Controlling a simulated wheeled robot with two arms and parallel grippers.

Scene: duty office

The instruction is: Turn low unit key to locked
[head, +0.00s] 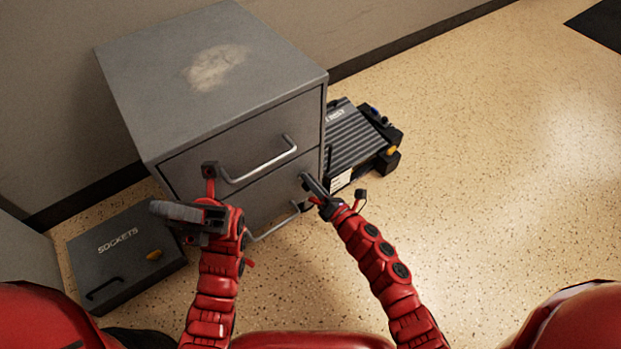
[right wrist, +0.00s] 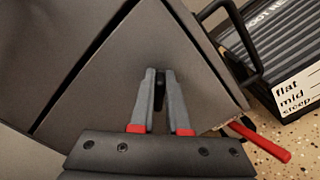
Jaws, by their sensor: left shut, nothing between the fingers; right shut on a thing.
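The low unit (head: 215,75) is a grey two-drawer cabinet with a scuffed top; both drawers look shut. My right gripper (head: 306,181) is at the upper right of the lower drawer front (head: 270,195). In the right wrist view its fingers (right wrist: 160,95) are shut on a small dark key (right wrist: 159,87) at the grey front. The fingers hide most of the key, and I cannot read its turn angle. My left gripper (head: 158,211) is shut and empty, in front of the cabinet's left side and pointing left.
A dark case marked SOCKETS (head: 120,240) lies on the floor at the left. A ribbed black footrest (head: 352,140) stands against the cabinet's right side; its flat/mid/steep label (right wrist: 297,92) shows in the right wrist view. The floor at the right is clear.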

